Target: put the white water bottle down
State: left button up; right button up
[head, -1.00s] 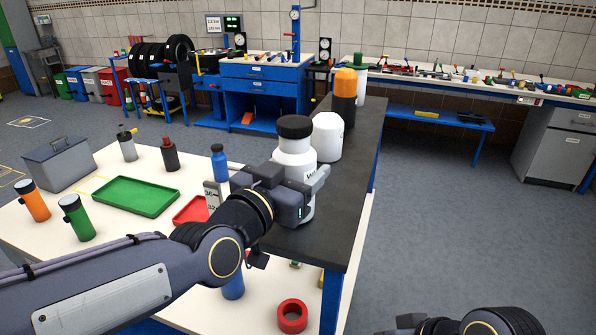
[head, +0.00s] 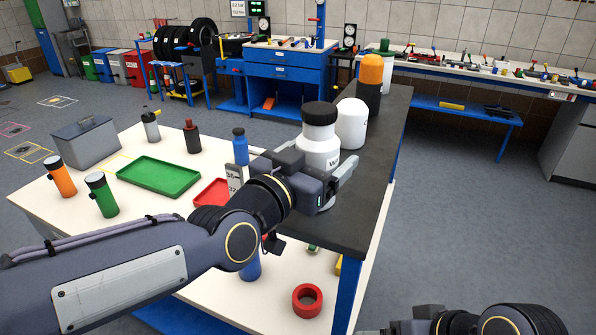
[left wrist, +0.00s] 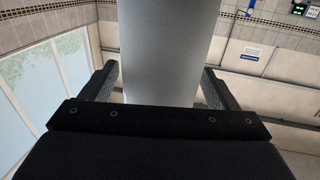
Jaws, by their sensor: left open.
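The white water bottle (head: 317,152), with a black cap, stands upright on the dark raised shelf in the head view. My left gripper (head: 330,182) is at its lower body, with the jaws open on either side of it. In the left wrist view the bottle's pale body (left wrist: 168,50) rises between the two fingers (left wrist: 160,88), with a narrow gap beside each. The bottle's base is partly hidden by the gripper. Part of my right gripper (head: 400,326) shows at the bottom edge; its fingers are not clear.
A white rounded bottle (head: 351,124) and a black bottle with an orange top (head: 369,85) stand behind on the dark shelf (head: 372,170). A blue bottle (head: 240,146), red tray (head: 209,193) and green tray (head: 158,175) are to the left. A red ring (head: 307,300) lies in front.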

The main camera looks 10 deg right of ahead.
pick_arm(q)
jog(key=b+v, duration=0.1)
jog(key=v, duration=1)
jog(key=shift+a, duration=0.15)
jog(key=s+a+f+n+g+y, duration=0.15)
jog(key=a+f+n+y, duration=0.45)
jog(key=a+f, duration=0.85)
jog(key=s+a+f+n+g+y, duration=0.3)
jog(key=s+a+f+n+g, duration=0.2)
jog(key=s+a+f, duration=0.4)
jog(key=shift+s+a+f, duration=0.25)
jog(key=shift+s+a, duration=0.3)
jog(key=shift+s, duration=0.6)
jog(key=shift+g, duration=0.25)
